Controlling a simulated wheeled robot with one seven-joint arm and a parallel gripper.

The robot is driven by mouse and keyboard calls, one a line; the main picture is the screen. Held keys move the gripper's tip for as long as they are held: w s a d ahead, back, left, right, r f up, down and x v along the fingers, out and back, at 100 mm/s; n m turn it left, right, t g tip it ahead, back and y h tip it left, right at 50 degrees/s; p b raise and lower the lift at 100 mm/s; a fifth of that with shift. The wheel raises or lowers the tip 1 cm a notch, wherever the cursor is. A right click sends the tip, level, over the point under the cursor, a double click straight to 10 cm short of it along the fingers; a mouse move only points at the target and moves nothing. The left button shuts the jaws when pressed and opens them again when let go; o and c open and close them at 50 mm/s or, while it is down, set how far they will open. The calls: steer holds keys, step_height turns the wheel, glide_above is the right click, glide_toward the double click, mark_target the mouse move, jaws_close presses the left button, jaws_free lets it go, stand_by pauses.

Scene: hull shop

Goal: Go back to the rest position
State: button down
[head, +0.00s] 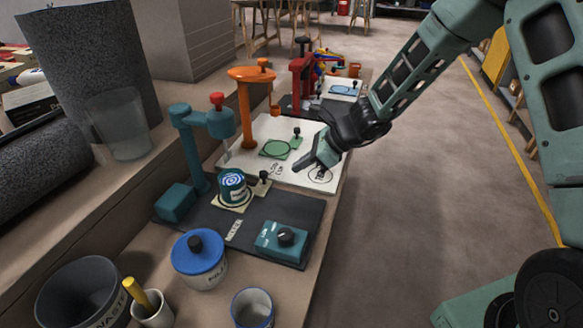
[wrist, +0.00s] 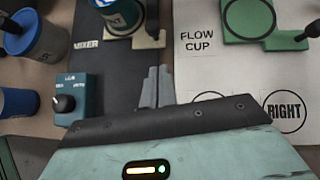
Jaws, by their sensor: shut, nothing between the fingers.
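My gripper (head: 318,160) is shut and empty. In the head view it hangs above the right part of the white sheet (head: 258,128), near a printed circle. In the wrist view the closed fingertips of my gripper (wrist: 157,80) point over the dark mixer mat (wrist: 112,68), close to the edge of the white sheet marked FLOW CUP (wrist: 198,62). The fingers appear apart from all objects. My arm reaches in from the upper right of the head view.
The bench holds a teal mixer stand (head: 187,140), a green can (head: 233,187), a teal dial box (head: 281,241), a blue-lidded pot (head: 199,261), an orange stand (head: 245,105) and a red stand (head: 300,80). The floor (head: 430,190) right of the bench is clear.

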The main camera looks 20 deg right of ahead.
steer(key=p+v, duration=0.1)
steer(key=v, duration=0.5)
steer(key=s+a+r+n+g+h, duration=0.1)
steer(key=s+a+r+n+g, duration=0.4)
steer(key=s+a+n, duration=0.65)
steer(key=s+d+r+n+h, duration=0.1)
steer(key=s+r+n+h, duration=0.2)
steer(key=s+n, duration=0.65)
steer(key=s+d+r+n+h, duration=0.2)
steer(key=s+n+h, duration=0.1)
steer(key=s+n, duration=0.6)
step_height(320, 180, up, 17)
steer(key=s+t+p, duration=0.1)
steer(key=s+p, duration=0.1)
steer(key=p, duration=1.4)
steer(key=shift+d+n+h+p, duration=0.25)
steer(key=shift+n+h+p, duration=0.05)
steer(key=shift+p, duration=0.05)
steer(key=shift+f, duration=0.1)
